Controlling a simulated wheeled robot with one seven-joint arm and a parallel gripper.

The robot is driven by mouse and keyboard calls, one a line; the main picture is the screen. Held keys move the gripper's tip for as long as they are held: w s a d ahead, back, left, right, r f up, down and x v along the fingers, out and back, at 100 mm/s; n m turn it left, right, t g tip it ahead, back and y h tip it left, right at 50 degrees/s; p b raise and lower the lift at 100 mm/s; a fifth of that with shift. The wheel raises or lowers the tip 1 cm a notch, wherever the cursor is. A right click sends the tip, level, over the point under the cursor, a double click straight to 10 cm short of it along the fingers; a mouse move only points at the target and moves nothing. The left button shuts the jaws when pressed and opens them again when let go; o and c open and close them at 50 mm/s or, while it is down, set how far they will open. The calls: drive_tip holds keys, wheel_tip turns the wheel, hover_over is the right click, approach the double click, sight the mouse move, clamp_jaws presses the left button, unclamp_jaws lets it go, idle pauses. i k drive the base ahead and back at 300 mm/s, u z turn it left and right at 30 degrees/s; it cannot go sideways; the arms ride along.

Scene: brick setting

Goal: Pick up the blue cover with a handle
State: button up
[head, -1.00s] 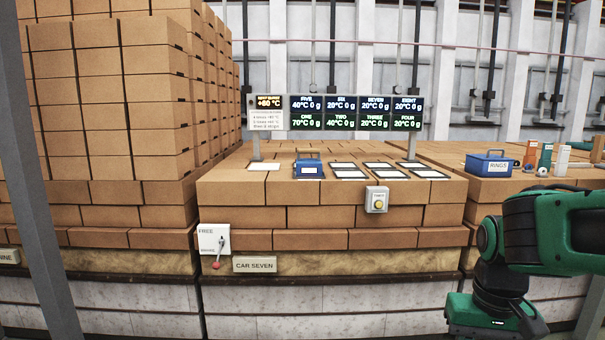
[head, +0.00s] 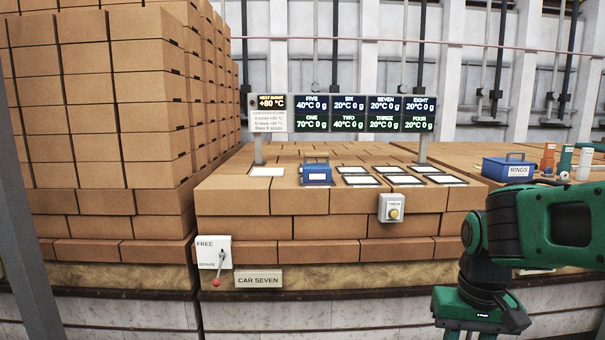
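The handle looks yellowish or metallic. My gripper (head: 482,314) is at the lower right, at the end of my green arm, well to the right of the cover and apart from it. Its fingers are cut off or too unclear at the bottom edge, so its opening cannot be seen.
White-topped plates (head: 400,180) lie right of the cover. A display board (head: 352,114) stands behind. A blue RINGS box (head: 508,169) with a handle is to the right, beside small cylinders. A tall brick stack (head: 100,110) rises at left. A timer box (head: 392,208) and lever (head: 216,262) are on the front.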

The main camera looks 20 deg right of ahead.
sight(312, 173)
drive_tip(key=z, duration=0.05)
drive_tip(key=i, duration=1.1)
